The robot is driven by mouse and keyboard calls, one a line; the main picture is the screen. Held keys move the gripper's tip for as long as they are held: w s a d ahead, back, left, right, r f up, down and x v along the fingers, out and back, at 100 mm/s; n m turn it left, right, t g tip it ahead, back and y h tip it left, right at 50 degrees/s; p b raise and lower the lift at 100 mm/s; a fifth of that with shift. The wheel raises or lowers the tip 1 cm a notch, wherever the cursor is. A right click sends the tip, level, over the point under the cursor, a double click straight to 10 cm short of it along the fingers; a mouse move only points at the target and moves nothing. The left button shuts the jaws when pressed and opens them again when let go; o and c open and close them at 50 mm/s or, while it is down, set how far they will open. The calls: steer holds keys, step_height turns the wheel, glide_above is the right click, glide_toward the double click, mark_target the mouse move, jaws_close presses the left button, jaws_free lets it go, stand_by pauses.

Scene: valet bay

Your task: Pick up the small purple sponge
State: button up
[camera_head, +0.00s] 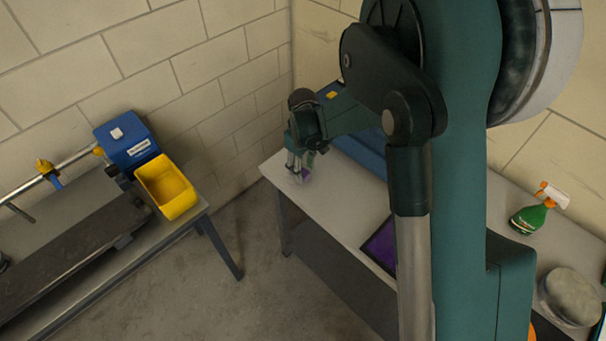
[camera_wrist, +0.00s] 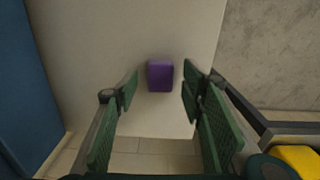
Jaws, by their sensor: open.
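The small purple sponge (camera_wrist: 160,76) lies on the light tabletop (camera_wrist: 90,60) near the table's end. In the wrist view it sits between and just beyond the two green fingers of my gripper (camera_wrist: 160,92), with a gap on each side. My gripper is open and holds nothing. In the head view my gripper (camera_head: 299,170) is low over the table's far left corner. A bit of the sponge (camera_head: 306,174) shows there beside the fingers; the rest is hidden.
A blue object (camera_head: 360,150) stands along the wall side of the table. A purple-topped tray (camera_head: 381,245), a green spray bottle (camera_head: 533,215) and a round grey item (camera_head: 571,296) lie nearer. A yellow bin (camera_head: 167,188) and blue box (camera_head: 127,142) stand on a separate bench across a floor gap.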

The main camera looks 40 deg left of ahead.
steer(key=shift+f, duration=1.15)
steer(key=c, duration=0.8)
